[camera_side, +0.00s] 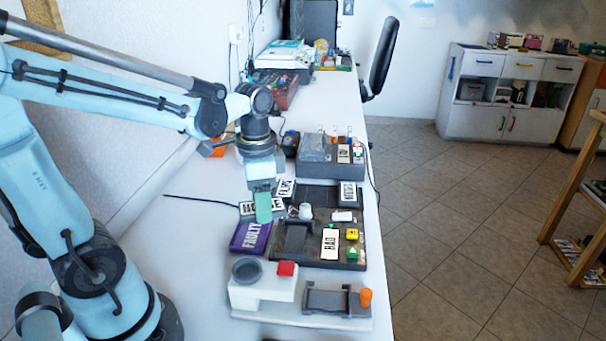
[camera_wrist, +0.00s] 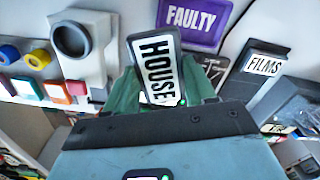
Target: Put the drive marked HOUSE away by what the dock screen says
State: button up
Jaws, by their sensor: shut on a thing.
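The HOUSE drive (camera_wrist: 157,65) is a dark slab with a white label, lettered HOUSE, held between my gripper's green fingers in the wrist view. In the side view, my gripper (camera_side: 263,207) points down, shut on the drive (camera_side: 246,209); a finger covers part of its label. I cannot tell its height above the table. A purple FAULTY tray (camera_side: 250,237) lies just in front, also in the wrist view (camera_wrist: 193,20). A FILMS label (camera_side: 285,190) is just behind, also in the wrist view (camera_wrist: 263,64). I cannot make out any dock screen text.
A dark board (camera_side: 350,262) carries a grey cradle (camera_side: 298,236), a BAD label (camera_side: 330,243) and yellow and green buttons. Nearer stands a white block with a round dish (camera_side: 247,270) and red button (camera_side: 286,268). A grey rack (camera_side: 330,160) stands behind.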

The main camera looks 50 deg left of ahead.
aim_at(253, 234)
jog(key=shift+w+a+f+n, duration=0.1)
jog(key=shift+a+f+n, duration=1.2)
jog(key=shift+n, duration=1)
jog(key=shift+a+f+n, duration=0.75)
jog(key=shift+f+n, duration=1)
jog(key=shift+n, duration=0.55)
jog(key=shift+w+a+f+n, duration=0.1)
jog(key=shift+a+f+n, duration=1.2)
jog(key=shift+n, duration=1)
jog(key=shift+d+f, duration=0.25)
jog(key=shift+f, duration=0.95)
jog(key=o, duration=1.2)
jog(key=shift+o, duration=0.7)
notch_tip(253, 234, up, 9)
jog(key=shift+w+r, duration=0.2)
jog(key=d+r+m+t, duration=0.1)
jog(key=d+m+t, duration=0.1)
jog(key=d, duration=0.1)
jog(key=d+r+m+t, duration=0.2)
jog(key=d+m, duration=0.1)
jog(key=d+r+m+t, duration=0.1)
jog(key=d+m+t, duration=0.1)
jog(key=d+m, duration=0.1)
jog(key=shift+s+d+r, duration=0.15)
jog(key=shift+s+d, duration=0.15)
jog(key=shift+d, duration=0.25)
jog(key=shift+s+d+r+m+t, duration=0.1)
jog(key=shift+d+r+m+t, duration=0.05)
jog(key=shift+d+m+t, duration=0.4)
